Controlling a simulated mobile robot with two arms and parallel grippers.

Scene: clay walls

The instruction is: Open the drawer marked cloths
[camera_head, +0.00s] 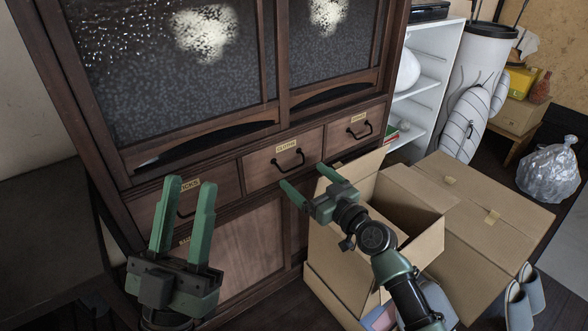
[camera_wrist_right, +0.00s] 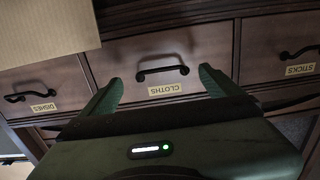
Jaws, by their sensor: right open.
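The cloths drawer (camera_head: 257,170) is the middle drawer of a dark wooden cabinet and looks shut. It has a yellow label (camera_head: 286,146) above a black bar handle (camera_head: 288,160). In the right wrist view, the drawer is upside down; its handle (camera_wrist_right: 162,70) and CLOTHS label (camera_wrist_right: 165,89) lie between my fingers. My right gripper (camera_head: 303,177) is open and empty, pointing at the drawer, apart from the handle. It also shows in the right wrist view (camera_wrist_right: 158,80). My left gripper (camera_head: 189,184) is open and empty, raised in front of the left drawer.
The sticks drawer (camera_head: 226,187) is left of the cloths drawer and the dishes drawer (camera_head: 345,133) right of it. An open cardboard box (camera_head: 336,255) stands close under my right arm, with a closed box (camera_head: 480,212) beside it. Glass doors (camera_head: 180,75) are above.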

